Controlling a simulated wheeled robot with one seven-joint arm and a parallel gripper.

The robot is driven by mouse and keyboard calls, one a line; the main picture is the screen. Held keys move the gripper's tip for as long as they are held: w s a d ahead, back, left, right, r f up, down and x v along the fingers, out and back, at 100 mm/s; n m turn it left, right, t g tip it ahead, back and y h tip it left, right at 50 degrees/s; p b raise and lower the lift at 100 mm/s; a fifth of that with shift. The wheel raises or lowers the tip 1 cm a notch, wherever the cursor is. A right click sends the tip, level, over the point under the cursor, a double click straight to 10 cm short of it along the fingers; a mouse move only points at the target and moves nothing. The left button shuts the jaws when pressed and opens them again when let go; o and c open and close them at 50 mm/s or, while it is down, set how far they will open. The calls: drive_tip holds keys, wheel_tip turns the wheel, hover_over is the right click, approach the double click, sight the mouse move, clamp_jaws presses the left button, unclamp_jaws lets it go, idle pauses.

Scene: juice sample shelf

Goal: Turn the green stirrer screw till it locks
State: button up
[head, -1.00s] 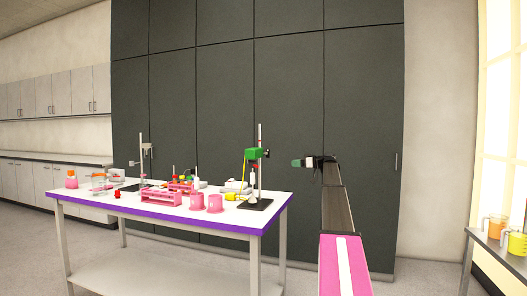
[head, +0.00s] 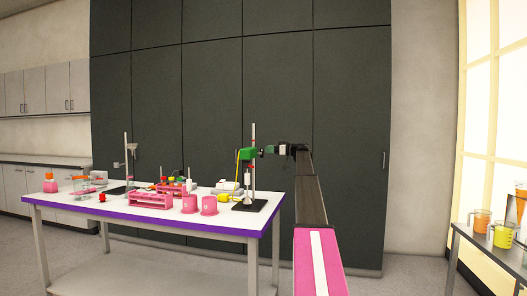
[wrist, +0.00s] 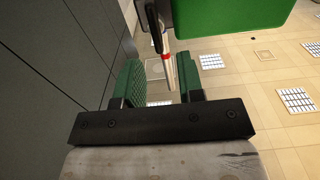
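The green stirrer head (head: 246,155) is clamped on an upright stand rod at the right end of the table. My gripper (head: 268,149), with green fingers, is level with it, just to its right. In the wrist view the fingers (wrist: 161,82) are apart, with nothing held between them. The green stirrer body (wrist: 230,14) fills the top there, beyond the fingertips. A white rod with a red band (wrist: 168,62) shows past the gap, near a dark bar (wrist: 152,22). I cannot make out the green screw separately, nor whether a finger touches the stirrer.
The white table (head: 75,205) with a purple edge holds pink beakers (head: 209,206), a pink rack (head: 151,201) and a second stand (head: 127,160). Dark cabinets (head: 345,150) stand behind. A side table at right carries jugs (head: 503,234) of coloured liquid.

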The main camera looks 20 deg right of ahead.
sight(261, 153)
drive_tip(key=shift+x, duration=1.85)
clamp_jaws()
